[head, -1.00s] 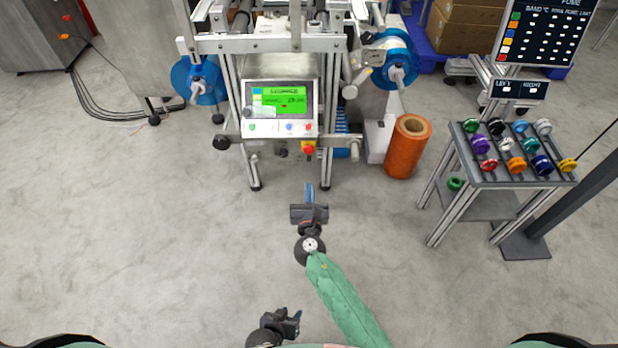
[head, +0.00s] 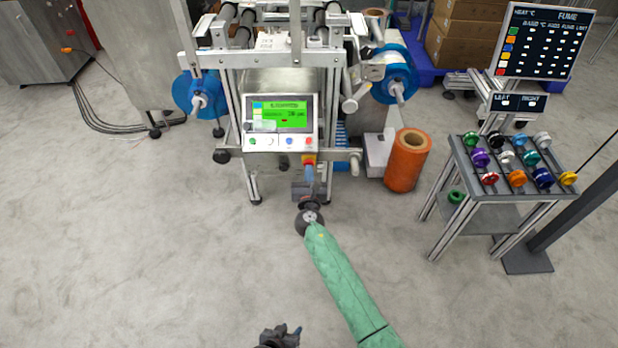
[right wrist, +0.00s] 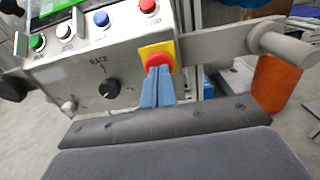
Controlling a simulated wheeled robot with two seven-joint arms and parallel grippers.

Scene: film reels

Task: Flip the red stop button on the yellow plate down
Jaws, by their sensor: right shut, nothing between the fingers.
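The red stop button (right wrist: 159,62) on its yellow plate (right wrist: 145,50) sits at the lower right of the machine's control panel in the right wrist view. My right gripper (right wrist: 158,74) is shut and empty, and its blue fingertips are right at the button, covering its lower part. I cannot tell whether they touch it. In the head view the yellow plate (head: 308,158) shows just above the right gripper (head: 309,168), which hides most of the button. My left gripper (head: 290,332) is low at the bottom edge of the head view, away from the machine; its jaw state is unclear.
A metal bar (right wrist: 240,38) sticks out to the right. An orange roll (head: 406,160) and a spool rack (head: 505,178) stand right.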

